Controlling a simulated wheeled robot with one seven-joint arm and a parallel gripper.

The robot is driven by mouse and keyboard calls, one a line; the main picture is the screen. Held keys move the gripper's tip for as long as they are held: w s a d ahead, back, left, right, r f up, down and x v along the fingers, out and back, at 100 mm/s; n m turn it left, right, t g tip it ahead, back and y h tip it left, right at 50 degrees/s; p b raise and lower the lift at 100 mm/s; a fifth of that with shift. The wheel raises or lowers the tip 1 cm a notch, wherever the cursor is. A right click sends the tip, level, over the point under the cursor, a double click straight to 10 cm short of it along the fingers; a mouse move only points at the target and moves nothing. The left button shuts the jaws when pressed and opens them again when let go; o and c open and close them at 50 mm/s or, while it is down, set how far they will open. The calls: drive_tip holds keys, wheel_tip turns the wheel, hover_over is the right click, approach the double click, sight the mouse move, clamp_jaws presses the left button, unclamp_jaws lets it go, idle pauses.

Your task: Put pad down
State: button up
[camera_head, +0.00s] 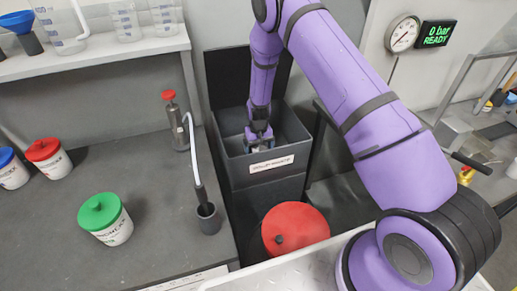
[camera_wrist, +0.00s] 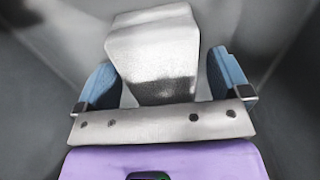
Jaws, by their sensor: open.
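My purple arm reaches down into a dark open bin (camera_head: 272,166) with a white label on its front. My gripper (camera_head: 258,136) is low inside the bin, and its fingers are small in the head view. In the wrist view my gripper (camera_wrist: 162,70) is open, with one blue finger on each side of a pale grey-white block, which looks like the pad (camera_wrist: 155,45). A gap shows between the pad and the right finger; the left finger is very close to it, and I cannot tell whether they touch. The pad's underside is hidden.
A red-lidded container (camera_head: 295,228) stands in front of the bin. On the left bench are a green-lidded jar (camera_head: 105,219), a red-topped bottle (camera_head: 176,120) and a dark cup (camera_head: 208,217) with a wand. A gauge (camera_head: 403,34) hangs at the back right.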

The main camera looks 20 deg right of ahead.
drive_tip(key=s+d+r+t, duration=0.1)
drive_tip(key=s+r, duration=0.1)
drive_tip(key=r, duration=1.2)
drive_tip(key=s+r, duration=0.2)
drive_tip(key=r, duration=1.1)
drive_tip(key=s+d+r+t, duration=0.1)
drive_tip(key=s+r, duration=0.4)
drive_tip(key=r, duration=0.2)
drive_tip(key=s+d+r, duration=0.1)
drive_tip(key=s+r, duration=0.3)
drive_tip(key=r, duration=0.3)
drive_tip(key=s+d+r+t, duration=0.1)
drive_tip(key=s+r, duration=0.4)
drive_tip(key=s, duration=0.8)
drive_tip(key=s+d+r+t, duration=0.2)
drive_tip(key=s+r, duration=0.3)
drive_tip(key=s, duration=0.8)
drive_tip(key=shift+s+r, duration=0.15)
drive_tip(key=shift+s, duration=0.05)
drive_tip(key=shift+d, duration=0.1)
drive_tip(key=shift+c, duration=0.2)
